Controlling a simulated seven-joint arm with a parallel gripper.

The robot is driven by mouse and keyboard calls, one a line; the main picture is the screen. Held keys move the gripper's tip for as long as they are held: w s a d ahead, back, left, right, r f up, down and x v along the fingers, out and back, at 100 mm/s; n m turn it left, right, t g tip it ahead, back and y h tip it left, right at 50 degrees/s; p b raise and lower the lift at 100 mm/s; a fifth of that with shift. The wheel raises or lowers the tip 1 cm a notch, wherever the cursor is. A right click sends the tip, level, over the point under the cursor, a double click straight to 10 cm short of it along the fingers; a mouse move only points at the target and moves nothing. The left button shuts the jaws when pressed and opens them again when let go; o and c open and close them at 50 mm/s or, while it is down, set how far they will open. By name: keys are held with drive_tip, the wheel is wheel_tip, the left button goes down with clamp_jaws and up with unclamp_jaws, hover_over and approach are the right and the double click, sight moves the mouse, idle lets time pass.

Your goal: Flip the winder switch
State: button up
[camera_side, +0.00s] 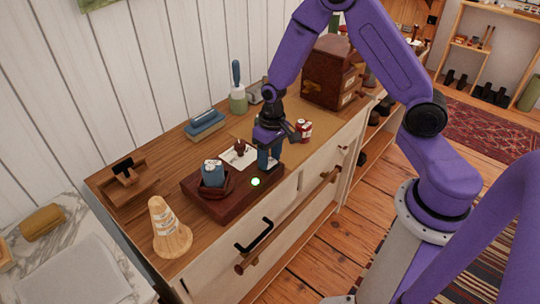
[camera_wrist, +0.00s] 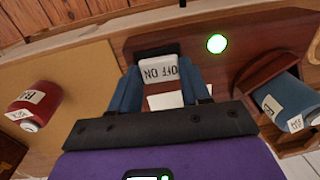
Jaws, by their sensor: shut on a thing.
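The winder (camera_side: 228,200) is a dark red-brown wooden box on the dresser top, with a lit green lamp (camera_side: 255,182) that also shows in the wrist view (camera_wrist: 217,44). Its switch (camera_wrist: 158,68) has a black part and a pale plate marked OFF and ON, seen upside down in the wrist view. My gripper (camera_side: 268,160) points down at the winder's right end. Its two blue fingers stand on either side of the switch, shut on it. In the side view the fingers hide the switch. A blue item (camera_side: 213,172) sits in the winder's round holder.
A red labelled jar (camera_wrist: 34,105) stands near my gripper. A pale wooden cone (camera_side: 170,230) stands at the front left. A card (camera_side: 239,156) lies beside the winder.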

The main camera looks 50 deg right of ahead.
drive_tip(key=shift+s+a+h, duration=0.1)
drive_tip(key=shift+a+h, duration=0.15)
drive_tip(key=shift+h, duration=0.65)
drive_tip(key=shift+a+h, duration=0.1)
drive_tip(key=shift+h, duration=0.4)
drive_tip(key=o, duration=1.1)
drive_tip(key=shift+c, duration=0.2)
drive_tip(key=a+r, duration=0.3)
drive_tip(key=r, duration=1.4)
